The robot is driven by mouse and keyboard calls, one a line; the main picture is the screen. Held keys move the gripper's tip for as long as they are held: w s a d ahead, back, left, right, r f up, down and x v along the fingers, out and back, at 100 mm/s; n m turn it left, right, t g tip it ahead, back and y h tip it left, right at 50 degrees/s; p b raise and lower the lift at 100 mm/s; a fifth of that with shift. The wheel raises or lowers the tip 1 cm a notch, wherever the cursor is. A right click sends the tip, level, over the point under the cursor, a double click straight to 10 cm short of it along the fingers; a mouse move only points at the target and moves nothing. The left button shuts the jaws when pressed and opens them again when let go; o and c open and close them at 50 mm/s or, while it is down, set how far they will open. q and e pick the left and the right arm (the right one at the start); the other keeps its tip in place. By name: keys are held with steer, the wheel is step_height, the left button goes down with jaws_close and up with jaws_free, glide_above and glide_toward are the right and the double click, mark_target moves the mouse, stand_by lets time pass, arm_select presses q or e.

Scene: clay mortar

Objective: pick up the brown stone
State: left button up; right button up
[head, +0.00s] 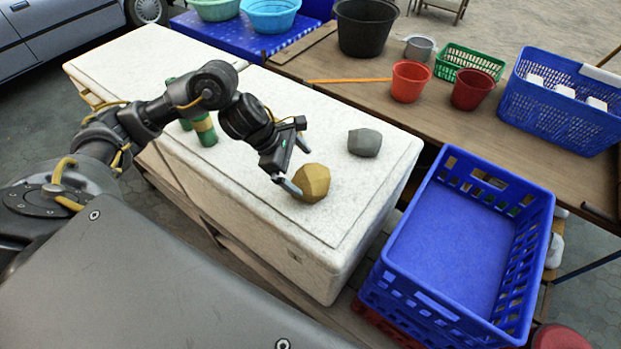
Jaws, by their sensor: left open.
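The brown stone (313,182) is a faceted, yellowish-brown lump on the white box top, near its front edge. My left gripper (296,166) is open right at the stone's left side. One finger reaches low at the stone's front left, and the other is up behind it. I cannot tell whether the fingers touch the stone. My right gripper is not in the head view.
A grey stone (364,142) lies behind and right of the brown one. Green bottles (205,130) stand behind my left arm. An empty blue crate (450,240) is at the right. A wooden table (345,85) holds pots and baskets.

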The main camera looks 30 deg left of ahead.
mark_target(312, 179)
arm_select(q)
steer(key=shift+w+d+f, duration=0.1)
steer(key=shift+d+f, duration=0.1)
steer(key=shift+f, duration=0.2)
steer(key=p+x, duration=0.3)
steer(key=x, duration=0.1)
steer(key=shift+d+f, duration=0.1)
steer(key=shift+d, duration=0.1)
steer(key=shift+w+d+f, duration=0.1)
steer(key=shift+d+f, duration=0.05)
steer(key=shift+f, duration=0.25)
steer(key=c, duration=1.4)
steer(key=shift+w+r, duration=0.1)
steer(key=shift+r, duration=0.05)
steer(key=shift+c, duration=0.3)
